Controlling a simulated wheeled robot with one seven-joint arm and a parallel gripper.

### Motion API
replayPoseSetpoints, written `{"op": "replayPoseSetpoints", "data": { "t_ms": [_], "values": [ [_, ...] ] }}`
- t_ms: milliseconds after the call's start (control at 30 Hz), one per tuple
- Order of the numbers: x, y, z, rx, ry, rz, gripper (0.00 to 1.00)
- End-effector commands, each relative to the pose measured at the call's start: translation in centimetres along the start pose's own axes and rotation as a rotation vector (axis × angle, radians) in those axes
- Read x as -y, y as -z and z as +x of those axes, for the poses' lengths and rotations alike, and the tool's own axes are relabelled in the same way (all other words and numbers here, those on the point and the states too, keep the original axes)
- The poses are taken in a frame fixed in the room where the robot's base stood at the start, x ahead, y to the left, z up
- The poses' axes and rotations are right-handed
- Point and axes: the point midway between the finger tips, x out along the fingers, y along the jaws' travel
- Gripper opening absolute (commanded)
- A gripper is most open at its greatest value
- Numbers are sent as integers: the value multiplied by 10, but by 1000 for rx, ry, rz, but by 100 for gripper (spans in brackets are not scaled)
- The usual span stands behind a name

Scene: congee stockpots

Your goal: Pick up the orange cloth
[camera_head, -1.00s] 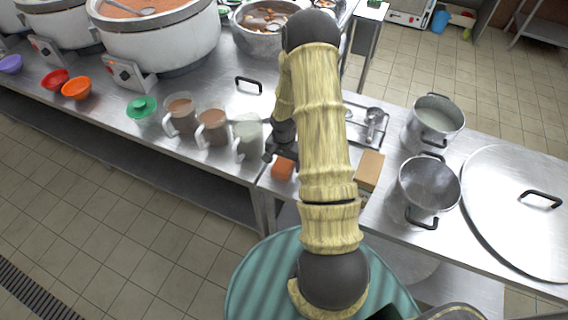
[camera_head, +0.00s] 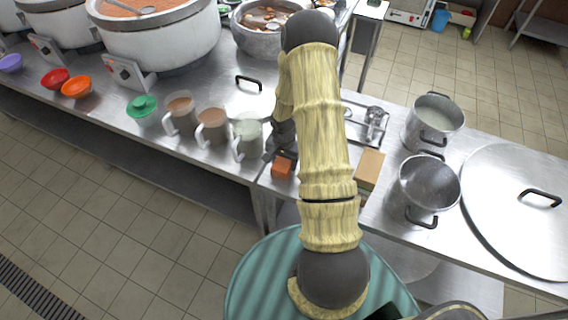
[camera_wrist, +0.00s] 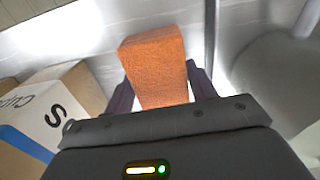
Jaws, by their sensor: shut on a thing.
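The orange cloth (camera_head: 282,168) is a small block-shaped piece at the front edge of the steel table, left of my arm in the head view. In the wrist view the cloth (camera_wrist: 155,66) stands between the two dark fingers of my gripper (camera_wrist: 164,88). The fingers are shut on its sides. In the head view my gripper (camera_head: 284,154) is partly hidden behind the arm. I cannot tell whether the cloth touches the table.
A cardboard box (camera_head: 369,169) stands right of my arm; it also shows in the wrist view (camera_wrist: 45,112). Measuring jugs (camera_head: 248,137) stand close on the left. Two steel pots (camera_head: 428,186) and a large lid (camera_head: 520,215) are on the right.

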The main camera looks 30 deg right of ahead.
Motion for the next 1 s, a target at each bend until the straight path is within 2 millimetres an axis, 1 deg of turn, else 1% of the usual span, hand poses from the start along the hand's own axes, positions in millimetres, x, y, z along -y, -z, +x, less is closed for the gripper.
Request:
{"op": "replayPoseSetpoints", "data": {
  "t_ms": [167,333,467,700,800,900,1000],
  "values": [
    [0,0,-2,-1,1,0,33],
    [0,1,-14,-2,1,1,33],
    [0,2,-34,-5,3,2,33],
    [0,1,-77,-4,3,2,33],
    [0,1,-90,-4,2,1,33],
    [0,0,-98,-1,1,0,33],
    [0,0,-100,0,1,0,33]
  ]
}}
